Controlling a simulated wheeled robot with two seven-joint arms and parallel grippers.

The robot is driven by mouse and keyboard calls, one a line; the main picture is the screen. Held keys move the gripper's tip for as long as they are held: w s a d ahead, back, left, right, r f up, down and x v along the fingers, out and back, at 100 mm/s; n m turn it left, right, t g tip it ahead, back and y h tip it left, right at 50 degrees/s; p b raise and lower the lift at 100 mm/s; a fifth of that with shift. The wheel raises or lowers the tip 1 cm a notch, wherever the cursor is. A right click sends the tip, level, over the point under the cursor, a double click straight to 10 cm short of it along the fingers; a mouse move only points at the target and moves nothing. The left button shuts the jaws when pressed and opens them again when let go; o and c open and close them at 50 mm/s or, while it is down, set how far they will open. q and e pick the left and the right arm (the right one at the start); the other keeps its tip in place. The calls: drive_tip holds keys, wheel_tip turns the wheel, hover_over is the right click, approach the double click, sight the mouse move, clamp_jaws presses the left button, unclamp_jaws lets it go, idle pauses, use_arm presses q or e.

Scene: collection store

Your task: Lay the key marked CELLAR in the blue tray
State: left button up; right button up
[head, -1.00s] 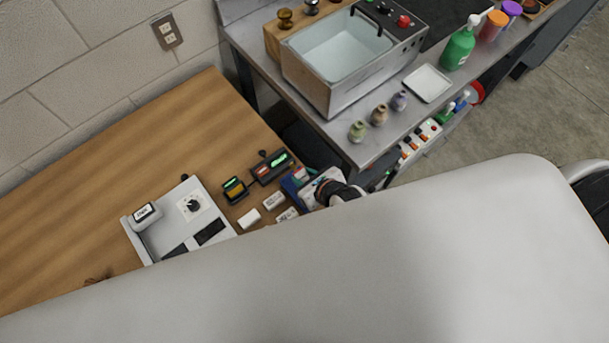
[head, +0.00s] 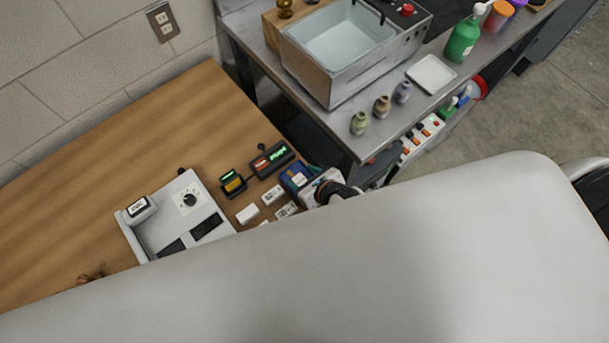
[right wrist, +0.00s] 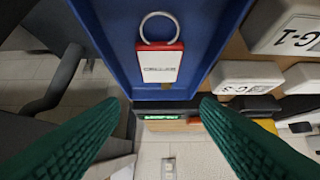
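The blue tray (head: 289,183) is at the right end of the wooden table in the head view, partly hidden by my right gripper. It fills the top middle of the right wrist view (right wrist: 205,20). The key marked CELLAR (right wrist: 160,66) has a white tag with a red edge and a metal ring. It lies on the blue tray's floor, ring away from my fingers; a small brass bit shows below the tag. My right gripper (right wrist: 160,103) is open, its green fingertips apart on either side below the tag, not touching it. My left gripper is not in view.
White labelled blocks (right wrist: 246,78) lie close beside the tray. A small dark display unit (head: 272,160) and a grey device (head: 150,240) stand on the table. A metal bench (head: 345,135) with a basin and small bottles is beyond. The table's left is mostly clear.

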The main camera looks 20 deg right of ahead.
drive_tip(key=v, duration=1.2)
idle(0.6)
